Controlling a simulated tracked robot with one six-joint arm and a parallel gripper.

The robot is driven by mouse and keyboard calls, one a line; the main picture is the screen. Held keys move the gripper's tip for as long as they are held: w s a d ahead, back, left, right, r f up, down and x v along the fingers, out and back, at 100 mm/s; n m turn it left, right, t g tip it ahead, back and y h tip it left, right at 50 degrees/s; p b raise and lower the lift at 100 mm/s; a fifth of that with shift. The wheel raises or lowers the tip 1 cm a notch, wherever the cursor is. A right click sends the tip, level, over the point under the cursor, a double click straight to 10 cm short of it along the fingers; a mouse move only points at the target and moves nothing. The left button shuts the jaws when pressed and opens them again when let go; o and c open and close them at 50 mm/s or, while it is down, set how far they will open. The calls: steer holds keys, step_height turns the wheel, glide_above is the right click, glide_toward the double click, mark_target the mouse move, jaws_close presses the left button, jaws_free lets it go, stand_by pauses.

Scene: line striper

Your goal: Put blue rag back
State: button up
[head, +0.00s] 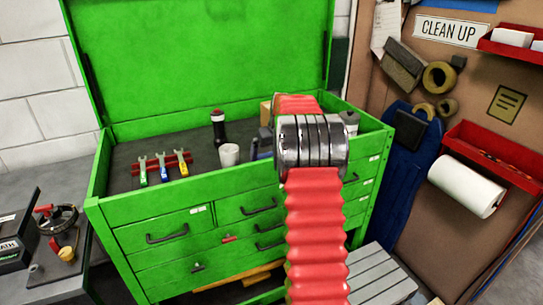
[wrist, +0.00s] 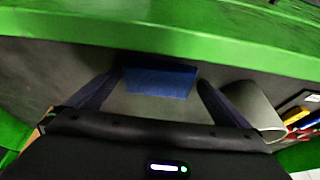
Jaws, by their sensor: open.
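A small blue piece of cloth (wrist: 160,84), which looks like the blue rag, lies on the dark floor of the green tool chest's top tray, near the green wall in the wrist view. My gripper (wrist: 159,77) is open, with one dark finger on each side of the blue piece and a visible gap on both sides. In the head view my red ribbed arm with its metal joint reaches over the green chest (head: 190,225) and hides most of the gripper and the blue piece.
A light cup (head: 229,154) stands close to the gripper, and it shows beside one finger in the wrist view (wrist: 255,108). A dark bottle (head: 218,128) and several wrenches (head: 162,166) are further left. A blue garment (head: 392,170) hangs on the board at right.

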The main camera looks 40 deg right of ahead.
steer(key=shift+r, duration=0.1)
steer(key=v, duration=1.2)
steer(key=shift+a, duration=0.15)
stand_by(0.4)
steer(key=s+a+r+n, duration=0.15)
steer(key=s+a, duration=0.25)
steer(key=a, duration=0.5)
steer(key=s+a+r, duration=0.3)
steer(key=a, duration=0.6)
steer(key=s+a+r, duration=0.2)
steer(key=s+a, duration=0.2)
steer(key=a, duration=0.5)
steer(key=s+a+f+n, duration=0.1)
steer(key=s+a+f, duration=0.3)
steer(key=s+a, duration=0.3)
steer(key=s+a+f+t+y, duration=0.1)
steer(key=s+a+f, duration=0.3)
steer(key=s+a, duration=0.4)
steer(key=s, duration=0.3)
steer(key=shift+s+n, duration=0.3)
steer(key=shift+n, duration=0.05)
